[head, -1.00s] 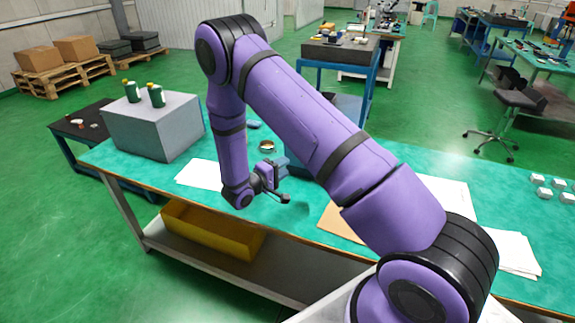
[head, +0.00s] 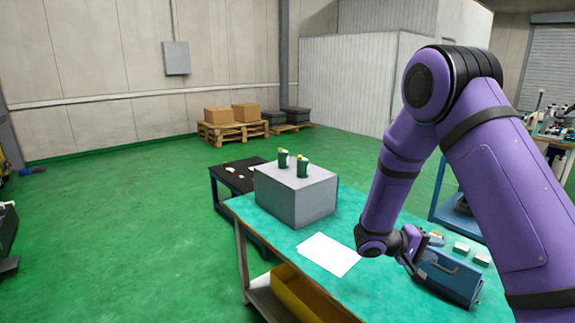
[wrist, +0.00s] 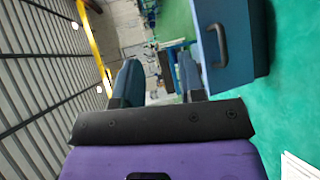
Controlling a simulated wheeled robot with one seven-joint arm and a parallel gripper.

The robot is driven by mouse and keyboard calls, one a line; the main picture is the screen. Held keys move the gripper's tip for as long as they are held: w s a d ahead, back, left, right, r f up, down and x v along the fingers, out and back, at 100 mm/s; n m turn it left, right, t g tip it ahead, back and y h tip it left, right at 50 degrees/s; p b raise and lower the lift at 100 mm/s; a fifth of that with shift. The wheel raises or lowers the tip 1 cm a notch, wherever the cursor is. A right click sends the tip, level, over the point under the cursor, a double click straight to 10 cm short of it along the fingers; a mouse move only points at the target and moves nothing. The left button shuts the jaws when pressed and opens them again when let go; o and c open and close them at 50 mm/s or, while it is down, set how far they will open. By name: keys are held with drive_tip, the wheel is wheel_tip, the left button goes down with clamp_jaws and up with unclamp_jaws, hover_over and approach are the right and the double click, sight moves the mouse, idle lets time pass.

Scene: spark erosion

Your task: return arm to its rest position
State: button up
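My purple arm fills the right side of the head view, bent at the elbow, with its forearm hanging down over the teal workbench (head: 385,295). My gripper (head: 420,272) hangs low near the bench, next to a blue toolbox (head: 455,268). In the wrist view the two fingers of my gripper (wrist: 160,80) stand apart with nothing between them. The toolbox (wrist: 232,70) with its dark handle shows just right of the fingers there. Whether the gripper touches the toolbox cannot be told.
A grey box (head: 295,195) with two green containers (head: 302,167) on top stands at the bench's far end. White paper (head: 328,254) lies on the bench. A yellow bin (head: 305,298) sits below. A black table (head: 236,178) stands behind. The green floor to the left is open.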

drive_tip(key=s+r+m+g+y, duration=0.2)
drive_tip(key=s+r+y, duration=0.5)
drive_tip(key=s+r, duration=0.85)
drive_tip(key=s+a+r+n+t+y, duration=0.1)
drive_tip(key=s+a+r+t+y, duration=0.6)
drive_tip(key=s+r, duration=0.4)
drive_tip(key=s+a+y, duration=0.1)
drive_tip(key=s, duration=0.2)
drive_tip(key=shift+s+r+n, duration=0.15)
drive_tip(key=shift+r+n, duration=0.05)
drive_tip(key=shift+n, duration=0.1)
